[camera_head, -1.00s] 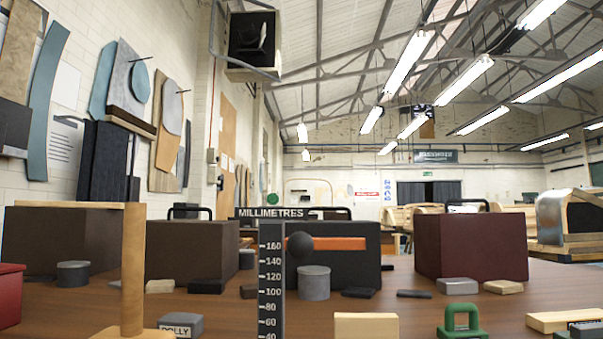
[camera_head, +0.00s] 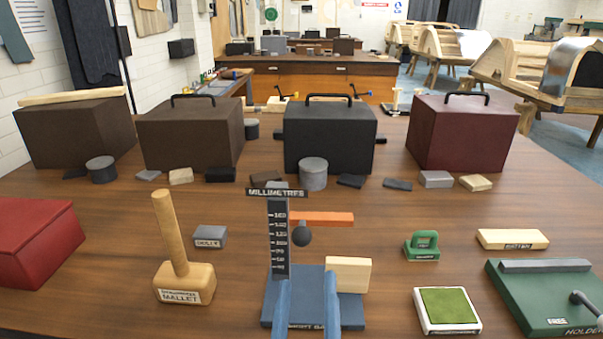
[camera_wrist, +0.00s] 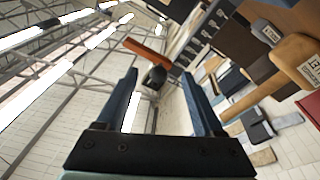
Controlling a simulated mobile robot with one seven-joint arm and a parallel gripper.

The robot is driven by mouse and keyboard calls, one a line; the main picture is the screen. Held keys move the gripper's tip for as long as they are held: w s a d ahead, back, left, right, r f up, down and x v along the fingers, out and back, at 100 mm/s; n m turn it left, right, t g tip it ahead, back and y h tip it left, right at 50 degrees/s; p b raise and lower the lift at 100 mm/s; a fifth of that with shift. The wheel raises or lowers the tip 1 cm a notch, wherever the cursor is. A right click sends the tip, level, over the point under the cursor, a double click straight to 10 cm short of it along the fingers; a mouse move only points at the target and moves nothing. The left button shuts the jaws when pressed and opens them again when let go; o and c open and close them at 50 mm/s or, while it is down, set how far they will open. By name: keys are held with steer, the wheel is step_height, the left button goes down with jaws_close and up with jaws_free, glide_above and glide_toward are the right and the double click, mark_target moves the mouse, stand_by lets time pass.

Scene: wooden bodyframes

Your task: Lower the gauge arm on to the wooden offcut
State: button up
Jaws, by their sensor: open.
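The height gauge has a dark upright scale (camera_head: 279,235) headed MILLIMETRES and a blue base (camera_head: 308,285). Its orange gauge arm (camera_head: 325,219) sticks out to the right, raised, with a dark ball (camera_head: 301,236) near the scale. The pale wooden offcut (camera_head: 348,274) stands at the base's right side, lower than the arm, with a gap between. My gripper (camera_head: 304,274) has two blue fingers, open and empty, in front of the scale and below the ball. In the wrist view the ball (camera_wrist: 154,76) shows between the fingertips, apparently beyond them, with the orange arm (camera_wrist: 145,50) above.
A mallet (camera_head: 182,281) and a grey dolly (camera_head: 209,237) stand left of the gauge. A green handled block (camera_head: 422,247), a green-topped pad (camera_head: 447,308) and a green holder (camera_head: 535,300) are to the right. Large boxes (camera_head: 330,135) line the back. Table between is mostly clear.

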mark_target(302, 235)
steer(key=s+a+r+n+g+p, duration=0.1)
steer(key=s+r+g+p, duration=0.2)
steer(key=p, duration=0.9)
steer(key=shift+t, duration=0.5)
steer(key=w, duration=0.8)
steer(key=w+r, duration=0.1)
steer(key=w, duration=0.3)
steer(key=shift+w+p, duration=0.15)
steer(key=shift+p, duration=0.2)
steer(key=shift+c, duration=0.3)
jaws_close()
